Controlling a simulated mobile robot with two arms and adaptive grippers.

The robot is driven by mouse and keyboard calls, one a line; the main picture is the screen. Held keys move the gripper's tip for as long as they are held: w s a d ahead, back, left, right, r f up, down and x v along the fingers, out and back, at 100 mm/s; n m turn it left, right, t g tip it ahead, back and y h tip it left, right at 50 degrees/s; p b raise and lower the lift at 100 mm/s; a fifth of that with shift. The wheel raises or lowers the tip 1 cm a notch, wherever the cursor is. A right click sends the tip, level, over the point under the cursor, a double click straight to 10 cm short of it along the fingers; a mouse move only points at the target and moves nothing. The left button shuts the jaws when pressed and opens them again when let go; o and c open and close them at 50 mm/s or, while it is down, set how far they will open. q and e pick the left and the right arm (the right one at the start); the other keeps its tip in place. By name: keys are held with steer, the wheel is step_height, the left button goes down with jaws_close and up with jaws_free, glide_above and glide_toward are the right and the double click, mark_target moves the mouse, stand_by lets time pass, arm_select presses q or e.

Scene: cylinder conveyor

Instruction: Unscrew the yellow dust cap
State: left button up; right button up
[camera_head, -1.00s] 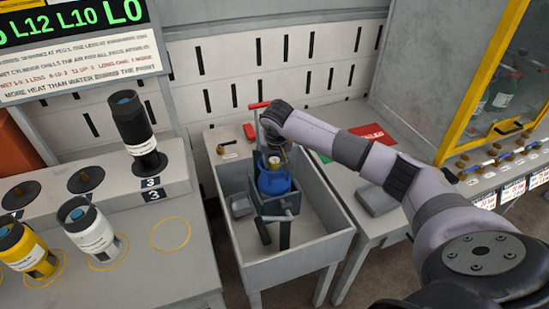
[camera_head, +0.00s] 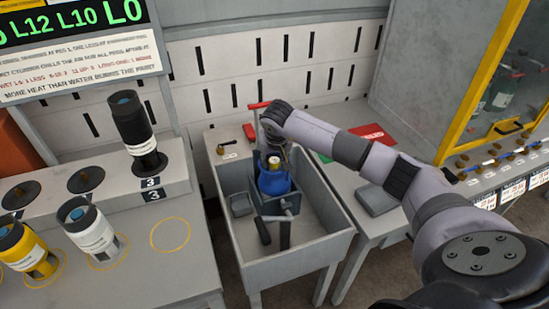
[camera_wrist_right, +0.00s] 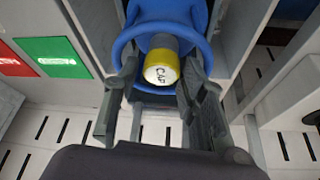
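The yellow dust cap (camera_wrist_right: 161,68), marked "CAP", sits on top of a blue cylinder (camera_wrist_right: 165,17) with a blue collar ring. In the head view the cap (camera_head: 273,160) and the upright blue cylinder (camera_head: 273,181) show in a grey holder (camera_head: 283,208) inside a trough. My right gripper (camera_wrist_right: 160,75) has a finger on each side of the cap. A gap shows between the cap and the left finger; contact at the right finger is unclear. In the head view my right wrist partly hides the gripper. My left gripper is not in view.
The grey trough (camera_head: 334,233) has raised walls around the holder. A red-handled tap (camera_head: 259,105) stands at its back. Black (camera_head: 134,128), white (camera_head: 90,229) and yellow (camera_head: 22,249) cylinders stand on the left benches. A yellow-framed cabinet (camera_head: 478,85) is at the right.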

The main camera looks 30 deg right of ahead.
steer(key=shift+w+b, duration=0.1)
steer(key=shift+b, duration=0.35)
steer(key=shift+c, duration=0.6)
jaws_close()
steer(key=shift+o, duration=1.3)
jaws_free()
steer(key=shift+r+p, duration=0.85)
steer(key=shift+r, duration=0.45)
steer(key=shift+d+f, duration=0.1)
steer(key=shift+f, duration=0.05)
